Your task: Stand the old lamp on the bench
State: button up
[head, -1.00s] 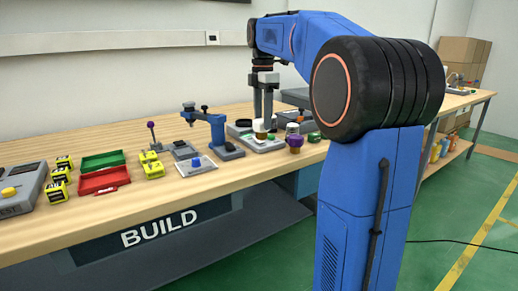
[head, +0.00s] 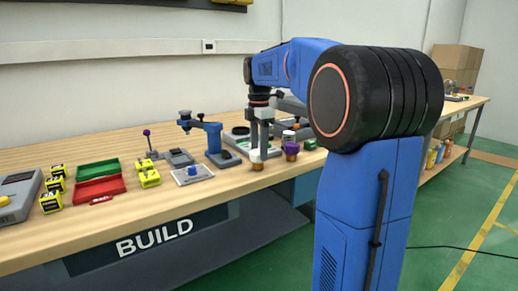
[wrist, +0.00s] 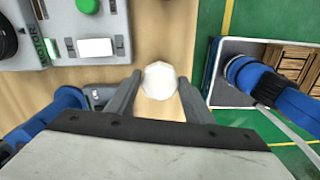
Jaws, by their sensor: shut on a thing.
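The old lamp (head: 257,158), a small piece with a white top and a brownish lower part, is at the end of my gripper (head: 259,147) near the bench's front edge. In the wrist view its white faceted top (wrist: 159,80) sits between my two fingertips (wrist: 160,92), which are shut on it. It looks upright. Its lower end appears at or just above the wooden bench (head: 222,187); I cannot tell whether it touches.
A grey fixture (wrist: 95,25) lies behind. A blue press-like stand (head: 215,140) and a white plate with a blue knob (head: 192,174) are to the left. Bare wood lies in front.

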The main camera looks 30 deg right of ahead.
jog(key=shift+f, duration=0.15)
jog(key=o, duration=1.1)
jog(key=shift+c, duration=0.2)
notch_tip(320, 180, up, 12)
jog(key=shift+r, duration=0.2)
jog(key=shift+s+a, duration=0.1)
jog(key=s+a+f+m+t, duration=0.1)
jog(key=s+a+f+m, duration=0.4)
jog(key=s+f, duration=0.4)
jog(key=s+a+f+m+t, duration=0.2)
jog(key=s+a+f+m, duration=0.3)
jog(key=s+f, duration=0.4)
jog(key=s+a+f+m+t, duration=0.1)
jog(key=s+a+f+m, duration=0.4)
jog(key=s+f, duration=0.5)
jog(key=shift+s+a+m+t, duration=0.25)
jog(key=shift+s+m+t, duration=0.15)
jog(key=shift+s+m, duration=0.55)
jog(key=shift+s, duration=0.1)
